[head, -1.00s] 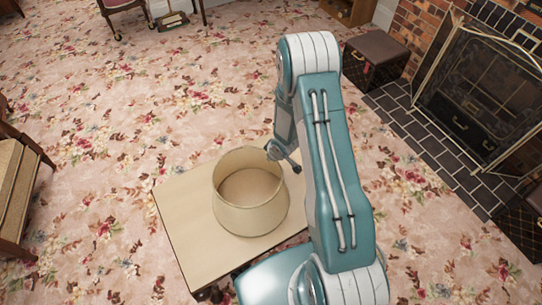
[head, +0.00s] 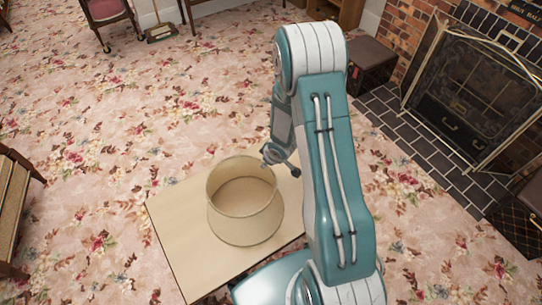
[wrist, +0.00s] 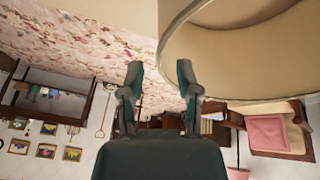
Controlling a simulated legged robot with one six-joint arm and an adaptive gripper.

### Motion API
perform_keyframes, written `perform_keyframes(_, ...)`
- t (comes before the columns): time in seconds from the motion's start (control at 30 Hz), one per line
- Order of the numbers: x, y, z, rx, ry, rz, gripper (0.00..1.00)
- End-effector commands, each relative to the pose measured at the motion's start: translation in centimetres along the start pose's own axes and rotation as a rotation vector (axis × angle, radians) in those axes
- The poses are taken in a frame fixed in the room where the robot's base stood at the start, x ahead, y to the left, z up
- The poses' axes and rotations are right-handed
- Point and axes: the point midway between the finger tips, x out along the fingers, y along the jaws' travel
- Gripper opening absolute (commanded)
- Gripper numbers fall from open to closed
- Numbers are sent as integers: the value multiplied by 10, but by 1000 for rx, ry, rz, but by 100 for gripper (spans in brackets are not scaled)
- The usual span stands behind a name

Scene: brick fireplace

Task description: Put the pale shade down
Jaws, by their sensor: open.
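The pale shade (head: 246,222), a cream open-topped drum, stands upright on a light wooden table (head: 180,240). My gripper (head: 281,163) is at the shade's far right rim in the head view, close beside it; I cannot tell whether they touch. The shade (wrist: 235,75) fills the upper right there, to the right of the fingers. My forearm hides part of the table's right side.
A brick fireplace with a metal screen (head: 470,95) is at the right, with a dark box (head: 372,65) near it. A wooden chair (head: 15,210) is at the left edge. Flowered carpet (head: 100,130) lies open to the left and beyond the table.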

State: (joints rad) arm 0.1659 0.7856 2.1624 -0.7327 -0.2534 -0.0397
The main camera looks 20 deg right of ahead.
Motion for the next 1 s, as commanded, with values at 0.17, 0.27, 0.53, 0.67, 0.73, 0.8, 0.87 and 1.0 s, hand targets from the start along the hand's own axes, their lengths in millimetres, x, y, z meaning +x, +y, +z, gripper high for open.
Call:
perform_keyframes(0.17,-32,1,-1,-1,2,2,43)
perform_keyframes(0.27,-46,0,0,0,1,2,43)
perform_keyframes(0.53,-65,1,-1,2,-2,5,43)
perform_keyframes(0.67,-86,12,-11,19,-5,59,43)
perform_keyframes(0.73,-109,21,-19,40,-11,111,43)
perform_keyframes(0.8,-135,28,-27,73,-19,164,43)
perform_keyframes(0.87,-158,33,-32,105,-25,207,43)
perform_keyframes(1.0,-213,36,-40,189,-35,285,43)
